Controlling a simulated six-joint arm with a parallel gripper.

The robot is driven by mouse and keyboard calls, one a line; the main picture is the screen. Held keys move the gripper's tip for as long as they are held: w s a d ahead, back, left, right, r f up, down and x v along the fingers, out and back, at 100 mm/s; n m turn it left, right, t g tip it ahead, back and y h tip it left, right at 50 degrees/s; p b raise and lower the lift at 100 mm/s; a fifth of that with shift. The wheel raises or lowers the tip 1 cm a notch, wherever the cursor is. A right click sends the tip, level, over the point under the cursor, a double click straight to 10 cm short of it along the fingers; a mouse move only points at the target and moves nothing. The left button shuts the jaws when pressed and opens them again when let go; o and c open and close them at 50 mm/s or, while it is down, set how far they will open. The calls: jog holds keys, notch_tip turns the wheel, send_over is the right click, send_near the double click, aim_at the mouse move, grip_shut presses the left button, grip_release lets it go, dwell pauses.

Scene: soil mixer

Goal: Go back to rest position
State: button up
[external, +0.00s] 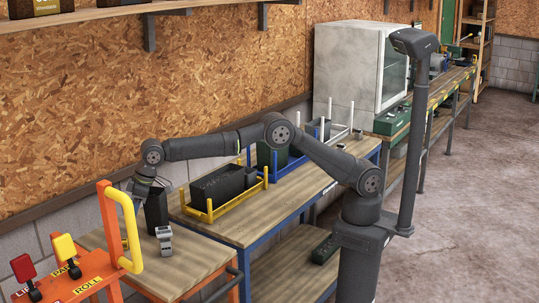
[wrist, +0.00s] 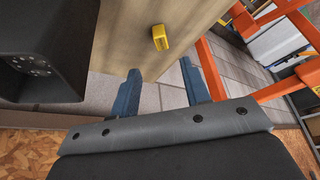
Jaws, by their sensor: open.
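My gripper (external: 150,187) is at the left in the external view, low over the small wooden table (external: 200,252), with my arm stretched out to the left. In the wrist view my gripper (wrist: 161,67) shows two blue-grey fingers spread apart with nothing between them. A dark container (external: 156,210) stands on the small table right by the gripper; whether they touch is unclear. A dark box-like thing (wrist: 40,45) fills the upper left of the wrist view. A small yellow object (wrist: 160,37) shows beyond the fingertips on the wooden surface.
A grey device (external: 164,241) stands on the small table. An orange frame with a yellow handle (external: 131,232) is at the front left. A yellow rack (external: 208,214) with a black bin (external: 217,186) sits on the workbench. A chipboard wall (external: 100,90) runs behind the arm.

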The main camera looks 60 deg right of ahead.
aim_at(126, 240)
jog(key=x, duration=1.2)
jog(key=shift+f, duration=0.2)
